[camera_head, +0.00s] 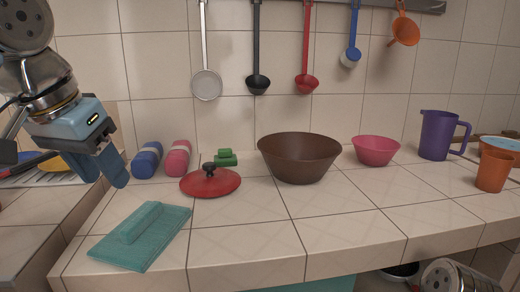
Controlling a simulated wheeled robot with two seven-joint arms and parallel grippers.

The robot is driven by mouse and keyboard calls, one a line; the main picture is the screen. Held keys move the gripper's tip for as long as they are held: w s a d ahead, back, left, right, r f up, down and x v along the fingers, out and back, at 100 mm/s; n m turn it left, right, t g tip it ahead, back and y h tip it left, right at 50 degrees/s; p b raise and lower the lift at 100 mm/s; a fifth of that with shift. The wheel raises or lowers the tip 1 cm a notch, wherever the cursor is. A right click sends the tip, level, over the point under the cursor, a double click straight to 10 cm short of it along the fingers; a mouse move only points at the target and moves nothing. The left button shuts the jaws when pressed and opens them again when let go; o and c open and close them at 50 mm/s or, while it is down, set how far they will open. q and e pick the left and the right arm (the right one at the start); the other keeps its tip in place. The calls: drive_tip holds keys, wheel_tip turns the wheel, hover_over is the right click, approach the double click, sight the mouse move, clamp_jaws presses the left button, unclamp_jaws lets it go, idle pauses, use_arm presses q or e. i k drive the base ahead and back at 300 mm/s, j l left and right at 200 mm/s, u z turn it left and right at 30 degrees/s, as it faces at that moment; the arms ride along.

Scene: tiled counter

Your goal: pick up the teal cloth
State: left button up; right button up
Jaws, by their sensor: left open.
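The teal cloth (165,243) lies flat on the tiled counter at the front left in the head view, with a raised folded strip (140,222) across its top. My left gripper (102,170) is above and behind the cloth, to its upper left in the picture. Its blue fingers point down, apart from the cloth, with nothing seen between them. My right gripper is not visible; only a metal link of my arm shows at the bottom right.
Blue (147,160) and pink (177,158) rolls, a red lid (211,183) and a small green item (226,158) lie behind the cloth. A brown bowl (300,158), pink bowl (376,151), purple jug (437,135) and orange cup (493,171) stand rightward. The front middle counter is clear.

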sight(135, 244)
drive_tip(key=k, duration=0.95)
